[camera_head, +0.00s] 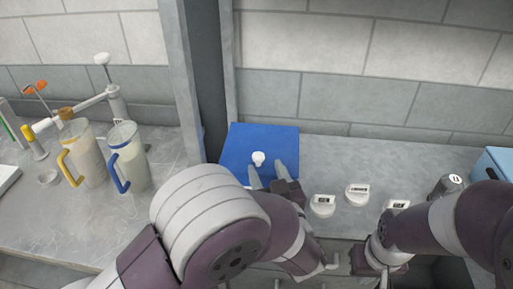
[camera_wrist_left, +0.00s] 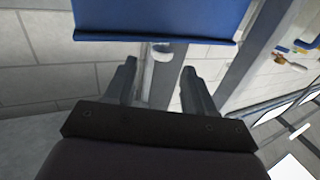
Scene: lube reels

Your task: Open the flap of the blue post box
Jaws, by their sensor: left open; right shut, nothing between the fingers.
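The blue post box (camera_head: 235,150) stands against the wall in the middle of the head view. Its blue face carries a small white knob (camera_head: 258,158). My left gripper (camera_head: 268,172) is open just in front of the blue face, its fingertips just below and right of the knob. In the left wrist view a blue panel with a lipped lower edge (camera_wrist_left: 160,18) fills the top, and a white rounded piece (camera_wrist_left: 162,52) shows between the open fingers (camera_wrist_left: 157,75). My right gripper (camera_head: 378,262) is shut and empty, low at the right, partly hidden by its own arm.
Several white labelled pieces (camera_head: 357,194) lie on the grey counter right of the box. A light blue box (camera_head: 497,160) stands at the right edge. Two jugs (camera_head: 128,155) stand left of a grey post (camera_head: 183,75).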

